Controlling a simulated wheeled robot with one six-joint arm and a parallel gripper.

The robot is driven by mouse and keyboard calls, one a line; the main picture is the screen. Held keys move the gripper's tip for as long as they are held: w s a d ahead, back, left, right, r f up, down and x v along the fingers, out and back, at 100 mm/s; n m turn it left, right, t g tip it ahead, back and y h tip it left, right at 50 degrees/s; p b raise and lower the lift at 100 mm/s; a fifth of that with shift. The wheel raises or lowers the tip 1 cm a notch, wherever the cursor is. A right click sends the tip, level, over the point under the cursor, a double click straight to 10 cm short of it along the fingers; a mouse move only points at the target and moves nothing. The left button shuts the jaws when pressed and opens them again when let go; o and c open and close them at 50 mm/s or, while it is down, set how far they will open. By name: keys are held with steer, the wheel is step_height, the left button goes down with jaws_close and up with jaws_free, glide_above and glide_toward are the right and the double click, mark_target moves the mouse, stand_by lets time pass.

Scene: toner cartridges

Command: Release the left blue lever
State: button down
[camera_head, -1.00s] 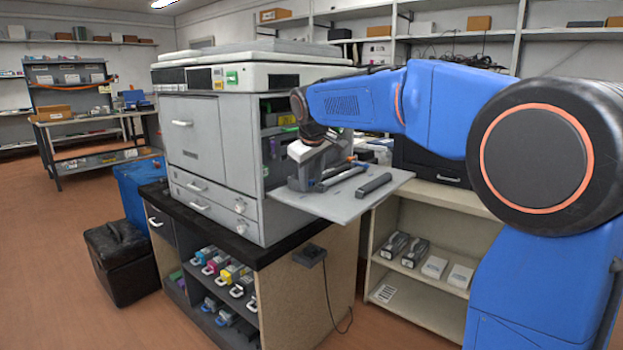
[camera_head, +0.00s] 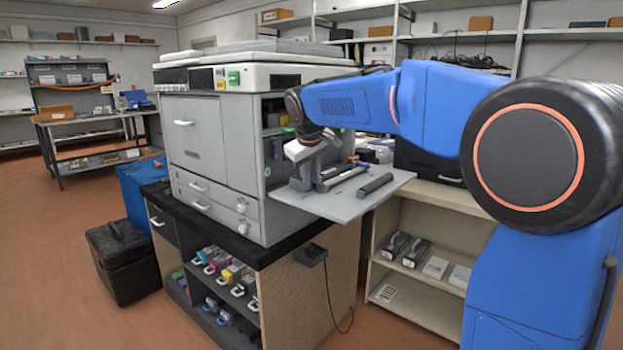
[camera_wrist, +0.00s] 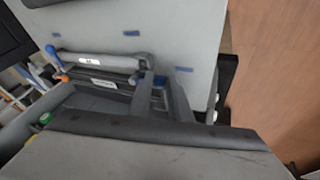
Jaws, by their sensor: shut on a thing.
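The printer (camera_head: 208,140) has its side door folded down as a flat grey panel (camera_head: 345,206). A cartridge unit lies on this panel; its pale roller bar (camera_wrist: 97,61) shows in the wrist view. My gripper (camera_head: 308,182) is low over the panel's left part, at the near end of the unit. In the wrist view my gripper (camera_wrist: 164,98) is shut around a small blue lever (camera_wrist: 159,82), mostly hidden between the fingers. A second blue lever (camera_wrist: 50,50) stands at the unit's other end, apart from my gripper.
A dark grey bar (camera_head: 375,185) lies loose on the panel's right part. Open shelves below the printer hold coloured cartridges (camera_head: 232,271). A beige shelf (camera_head: 430,300) with boxes stands at the right. A black box (camera_head: 121,259) sits on the floor at left.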

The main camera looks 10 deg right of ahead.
steer(key=c, duration=1.7)
jaws_free()
steer(key=shift+w+d, duration=0.1)
steer(key=shift+w, duration=0.05)
steer(key=shift+o, duration=0.2)
steer(key=v, duration=1.7)
steer(key=shift+r, duration=0.2)
steer(key=s+d+f+m, duration=0.2)
steer(key=s+d+f, duration=0.2)
steer(key=s+f, duration=1.3)
steer(key=s+d+f+m+y, duration=0.1)
steer(key=s+d+f, duration=0.4)
steer(key=s+f, duration=1.2)
steer(key=shift+s+d+m+g+y, duration=0.3)
steer(key=shift+s+m+g, duration=0.1)
steer(key=shift+s+m, duration=0.5)
